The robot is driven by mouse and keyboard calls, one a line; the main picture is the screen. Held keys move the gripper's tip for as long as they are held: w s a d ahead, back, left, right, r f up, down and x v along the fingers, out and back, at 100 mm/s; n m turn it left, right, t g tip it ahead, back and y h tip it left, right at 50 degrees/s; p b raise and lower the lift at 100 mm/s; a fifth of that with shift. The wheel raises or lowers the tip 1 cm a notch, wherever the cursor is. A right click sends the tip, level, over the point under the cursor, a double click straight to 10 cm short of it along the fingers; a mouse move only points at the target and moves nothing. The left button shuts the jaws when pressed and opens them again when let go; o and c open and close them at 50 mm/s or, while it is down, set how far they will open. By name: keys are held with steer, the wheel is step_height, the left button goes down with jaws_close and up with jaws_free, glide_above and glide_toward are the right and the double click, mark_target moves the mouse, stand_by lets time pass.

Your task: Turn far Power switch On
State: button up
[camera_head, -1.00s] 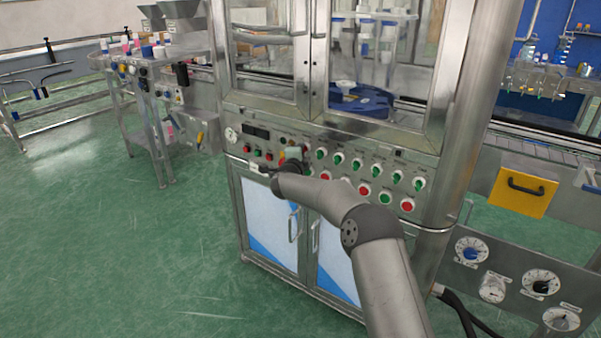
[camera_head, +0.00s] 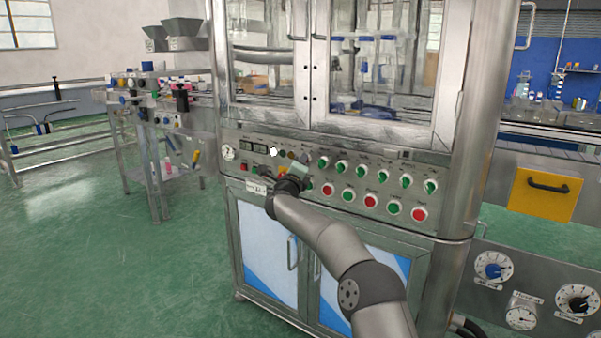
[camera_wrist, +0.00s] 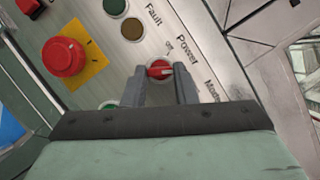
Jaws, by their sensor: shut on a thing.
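The power switch (camera_wrist: 159,69) is a round red knob with a pale pointer, on the metal control panel (camera_wrist: 215,75) beside the printed word "Power". In the wrist view my gripper (camera_wrist: 161,78) has one grey finger on each side of the knob and is shut on it. A small label above the knob is too blurred to read surely. In the head view my gripper (camera_head: 299,166) is at the cabinet's front panel (camera_head: 325,170), and its wrist hides the switch.
A red mushroom button on a yellow plate (camera_wrist: 95,60) sits left of my gripper. Green and brown round buttons (camera_wrist: 132,28) are nearby. Rows of green and red knobs (camera_head: 370,200) fill the panel's right. Glass doors (camera_head: 385,60) are above; open green floor lies left.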

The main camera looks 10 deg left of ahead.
stand_by(0.3)
steer(key=o, duration=1)
steer(key=shift+s, duration=0.15)
steer(key=v, duration=1.7)
